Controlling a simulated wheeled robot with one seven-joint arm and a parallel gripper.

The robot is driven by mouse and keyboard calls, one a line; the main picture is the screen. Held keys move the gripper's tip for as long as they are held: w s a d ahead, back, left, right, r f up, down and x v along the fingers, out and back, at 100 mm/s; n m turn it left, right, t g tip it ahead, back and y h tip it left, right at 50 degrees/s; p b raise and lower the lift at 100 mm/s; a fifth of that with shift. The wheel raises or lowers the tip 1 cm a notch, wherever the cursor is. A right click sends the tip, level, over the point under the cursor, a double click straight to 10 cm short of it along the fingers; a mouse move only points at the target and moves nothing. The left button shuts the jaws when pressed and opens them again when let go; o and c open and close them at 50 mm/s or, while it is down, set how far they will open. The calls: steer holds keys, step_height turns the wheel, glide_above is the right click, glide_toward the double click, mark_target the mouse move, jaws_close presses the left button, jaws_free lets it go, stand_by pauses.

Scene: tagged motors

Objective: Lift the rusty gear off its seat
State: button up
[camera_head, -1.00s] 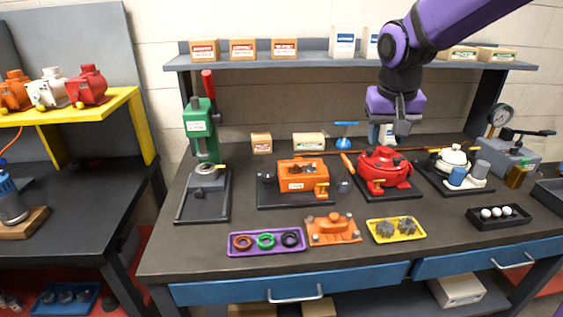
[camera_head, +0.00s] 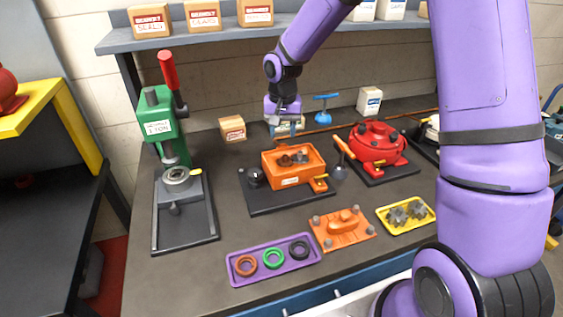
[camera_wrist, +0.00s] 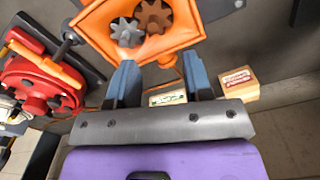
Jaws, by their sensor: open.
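The orange gear housing (camera_head: 293,178) stands open at the top on a dark base plate, mid-table. Inside it the rusty brown gear (camera_head: 285,160) sits beside a grey gear (camera_head: 301,157). The wrist view shows the rusty gear (camera_wrist: 154,16) and the grey gear (camera_wrist: 127,32) side by side in the housing (camera_wrist: 100,25). My gripper (camera_head: 283,130) is open and empty, above and behind the housing in the head view. In the wrist view its two blue fingers (camera_wrist: 159,64) point toward the housing, apart from both gears.
An orange cover plate (camera_head: 342,229), a purple ring tray (camera_head: 240,277) and a yellow tray with gears (camera_head: 384,217) lie in front. A green press (camera_head: 160,125) stands left, a red housing (camera_head: 375,145) right. A shelf (camera_head: 215,38) runs behind.

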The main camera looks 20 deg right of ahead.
mark_target(285, 155)
step_height(285, 155, down, 3)
steer(key=shift+s+d+f, duration=0.15)
steer(key=shift+f, duration=1.2)
steer(key=shift+s+d+f, duration=0.15)
steer(key=shift+f, duration=1.2)
jaws_close()
